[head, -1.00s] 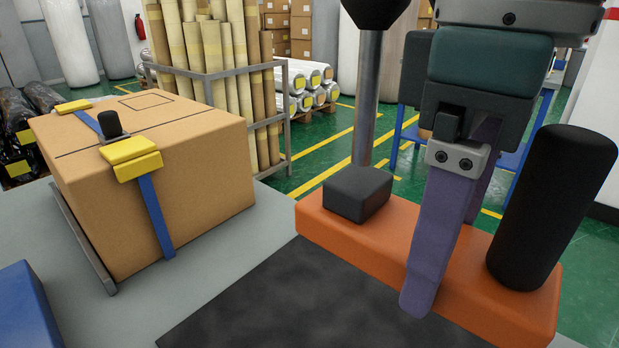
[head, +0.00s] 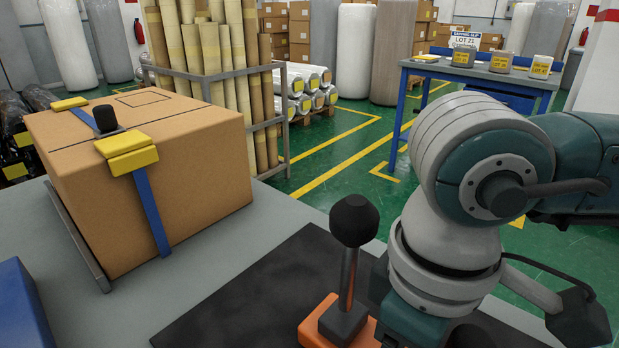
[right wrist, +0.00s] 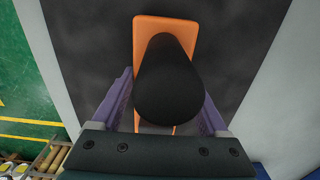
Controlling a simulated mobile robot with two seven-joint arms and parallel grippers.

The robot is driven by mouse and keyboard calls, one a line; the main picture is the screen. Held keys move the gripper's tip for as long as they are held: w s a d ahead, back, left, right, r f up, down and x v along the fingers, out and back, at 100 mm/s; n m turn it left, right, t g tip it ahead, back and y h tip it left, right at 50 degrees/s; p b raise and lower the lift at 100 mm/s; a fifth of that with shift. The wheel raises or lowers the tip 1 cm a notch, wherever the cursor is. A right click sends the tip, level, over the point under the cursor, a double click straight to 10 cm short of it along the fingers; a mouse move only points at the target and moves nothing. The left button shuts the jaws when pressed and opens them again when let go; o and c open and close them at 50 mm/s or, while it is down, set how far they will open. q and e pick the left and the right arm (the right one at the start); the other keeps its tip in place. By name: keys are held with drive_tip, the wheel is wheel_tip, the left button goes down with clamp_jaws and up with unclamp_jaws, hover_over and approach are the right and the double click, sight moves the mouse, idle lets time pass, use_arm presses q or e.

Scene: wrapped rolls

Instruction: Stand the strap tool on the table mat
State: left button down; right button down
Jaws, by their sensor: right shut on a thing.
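The strap tool (head: 312,324) has an orange base, a black block and a stem with a black knob. In the head view it appears upright over the dark table mat (head: 240,300), its lower part cut off by the frame and my right arm. In the right wrist view the tool's black handle (right wrist: 170,75) rises between the purple fingers of my right gripper (right wrist: 168,88), which is shut on it. The orange base lies below, over the mat. I cannot tell whether the base touches the mat. My left gripper is not in view.
A strapped cardboard box (head: 190,190) stands on the grey table (head: 215,240) at left. A blue object (head: 20,310) is at the bottom left corner. Beyond the table are a rack of tubes (head: 215,75) and a blue workbench (head: 480,75). The mat left of the tool is clear.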

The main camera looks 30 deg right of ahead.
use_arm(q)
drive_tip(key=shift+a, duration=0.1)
use_arm(e)
drive_tip(key=shift+w, duration=0.1)
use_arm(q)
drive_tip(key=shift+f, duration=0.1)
use_arm(e)
drive_tip(key=shift+f, duration=0.1)
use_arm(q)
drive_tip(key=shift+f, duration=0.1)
use_arm(e)
drive_tip(key=shift+c, duration=1.8)
unclamp_jaws()
drive_tip(key=shift+f, duration=0.1)
drive_tip(key=o, duration=0.4)
drive_tip(key=shift+c, duration=0.2)
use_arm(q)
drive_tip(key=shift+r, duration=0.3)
use_arm(e)
drive_tip(key=shift+r, duration=0.3)
use_arm(q)
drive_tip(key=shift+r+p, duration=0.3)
drive_tip(key=shift+p, duration=0.1)
use_arm(e)
wheel_tip(320, 180, up, 12)
drive_tip(key=shift+f, duration=0.1)
